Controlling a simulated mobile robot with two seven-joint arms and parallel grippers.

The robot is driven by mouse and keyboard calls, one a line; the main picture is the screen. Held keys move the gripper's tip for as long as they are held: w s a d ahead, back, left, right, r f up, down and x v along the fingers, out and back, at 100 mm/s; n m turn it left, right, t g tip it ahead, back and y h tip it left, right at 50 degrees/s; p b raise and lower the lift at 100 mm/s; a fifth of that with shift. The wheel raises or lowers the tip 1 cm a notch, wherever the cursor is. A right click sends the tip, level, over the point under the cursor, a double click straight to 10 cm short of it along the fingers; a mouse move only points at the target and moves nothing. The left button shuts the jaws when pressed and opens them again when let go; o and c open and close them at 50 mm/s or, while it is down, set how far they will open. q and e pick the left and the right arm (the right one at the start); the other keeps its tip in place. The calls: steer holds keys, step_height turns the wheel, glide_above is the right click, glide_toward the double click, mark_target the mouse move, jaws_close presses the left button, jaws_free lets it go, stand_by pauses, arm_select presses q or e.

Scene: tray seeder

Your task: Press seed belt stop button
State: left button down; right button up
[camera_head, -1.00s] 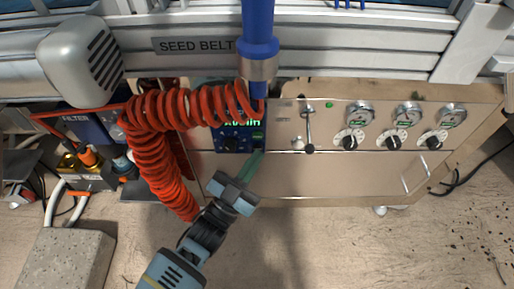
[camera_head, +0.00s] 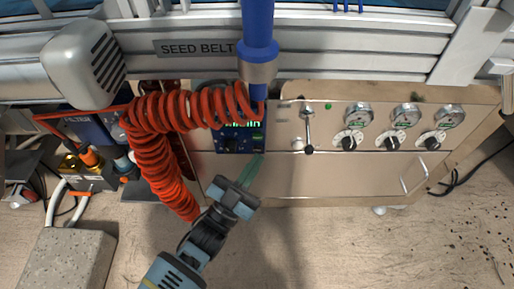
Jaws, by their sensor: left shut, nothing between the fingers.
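A small dark blue control box (camera_head: 232,143) with a lit green display sits on the front of the machine, below the "SEED BELT" label (camera_head: 194,47). The red coiled hose and a blue tool hide its upper part. Which of its small buttons is the stop button I cannot tell. My left gripper (camera_head: 254,166) is shut and empty, its greenish fingertips just below the box's lower right corner. I cannot tell whether the fingertips touch the panel. My right gripper is not in view.
The red coiled hose (camera_head: 155,160) hangs left of the gripper, and a blue tool (camera_head: 258,40) hangs above the box. The steel panel (camera_head: 330,175) to the right carries a lever (camera_head: 308,130), gauges and several knobs. A concrete block (camera_head: 68,258) lies at lower left.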

arm_select(q)
steer(key=s+p, duration=0.2)
steer(key=s, duration=0.4)
steer(key=shift+p, duration=0.35)
stand_by(0.5)
